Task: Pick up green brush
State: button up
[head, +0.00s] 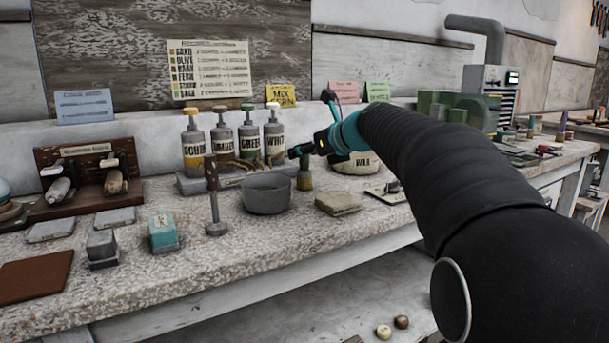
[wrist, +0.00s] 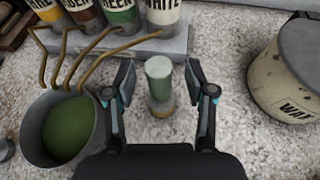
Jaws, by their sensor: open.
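The green brush (head: 305,178) stands upright on the worktop, just right of the grey bowl, in the head view. In the wrist view the brush (wrist: 159,72) is seen from above, with a green top and a tan lower part. My gripper (wrist: 158,78) is open, with one finger on each side of the brush and a gap on both sides. In the head view my gripper (head: 312,146) is above and beside the brush, and my arm comes in from the right. Nothing is held.
The grey bowl (head: 267,196) with green content stands close left of the brush. Labelled bottles (head: 248,142) stand behind on a grey base, with tan tubes reaching to the bowl. A wax tin (wrist: 268,82) is at the right.

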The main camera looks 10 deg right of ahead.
jog(key=shift+w+a+f, duration=0.15)
jog(key=shift+w+a, duration=0.05)
jog(key=shift+w, duration=0.15)
grip_shut()
jog(key=shift+r, duration=0.6)
jog(key=r+p, duration=0.1)
jog(key=r, duration=0.1)
jog(key=d+r+p, duration=0.1)
jog(key=shift+w+r, duration=0.2)
jog(key=shift+r, duration=0.2)
jog(key=w+d+r+p, duration=0.2)
jog(key=d+r, duration=0.4)
jog(key=d, duration=0.4)
jog(key=shift+w, duration=0.65)
